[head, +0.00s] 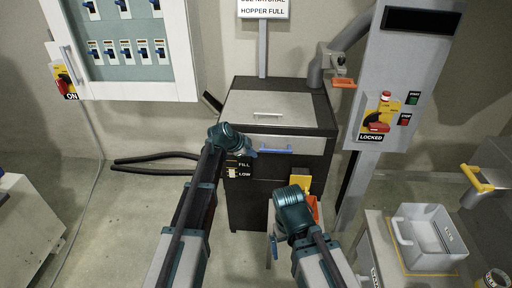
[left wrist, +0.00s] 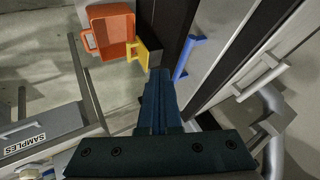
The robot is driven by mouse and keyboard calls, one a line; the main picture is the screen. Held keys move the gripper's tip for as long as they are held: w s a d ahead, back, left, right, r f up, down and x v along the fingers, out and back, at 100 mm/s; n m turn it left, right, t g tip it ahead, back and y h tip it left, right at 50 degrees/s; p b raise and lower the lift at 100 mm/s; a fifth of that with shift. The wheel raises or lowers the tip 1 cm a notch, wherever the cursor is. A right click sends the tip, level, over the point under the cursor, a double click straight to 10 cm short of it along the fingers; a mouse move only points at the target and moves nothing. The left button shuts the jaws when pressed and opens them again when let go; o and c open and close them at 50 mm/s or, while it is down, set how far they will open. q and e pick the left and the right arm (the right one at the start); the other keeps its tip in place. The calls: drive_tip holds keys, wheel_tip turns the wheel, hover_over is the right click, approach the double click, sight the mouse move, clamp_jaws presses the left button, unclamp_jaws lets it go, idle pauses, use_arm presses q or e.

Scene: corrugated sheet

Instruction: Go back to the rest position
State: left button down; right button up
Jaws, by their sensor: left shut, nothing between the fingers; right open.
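My left gripper (head: 248,152) is in front of the dark cabinet, close to the blue handle (head: 289,149) on its upper front and just left of it. In the left wrist view its fingers (left wrist: 160,95) are together, with nothing between them. The blue handle (left wrist: 190,57) is apart from them, up and to the right. My right gripper (head: 280,232) is lower, in front of the cabinet's lower right side. Its fingers are mostly hidden behind its own wrist; I see nothing held.
The dark cabinet (head: 250,205) stands ahead. An orange bin (left wrist: 110,28) with a yellow piece (left wrist: 137,53) is near its right side. A grey tub (head: 425,235) is at lower right, a white switch panel (head: 140,90) upper left, and a locked post (head: 400,75) upper right.

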use_arm(q)
drive_tip(key=s+d+f+n+g+y+p, duration=0.1)
drive_tip(key=s+d+n+g, duration=0.15)
drive_tip(key=s, duration=0.65)
drive_tip(key=s+d+f+n+g+y+p, duration=0.1)
drive_tip(key=s+d+n, duration=0.15)
drive_tip(key=s, duration=0.65)
drive_tip(key=s+a+n+g+y+p, duration=0.1)
drive_tip(key=s+n, duration=0.6)
drive_tip(key=s, duration=1.1)
drive_tip(key=a+g+y, duration=0.1)
drive_tip(key=g+y, duration=0.1)
drive_tip(key=y, duration=0.1)
drive_tip(key=shift+s+a+r+n+p, duration=0.25)
drive_tip(key=shift+s+r+n+p, duration=0.05)
drive_tip(key=shift+p, duration=0.05)
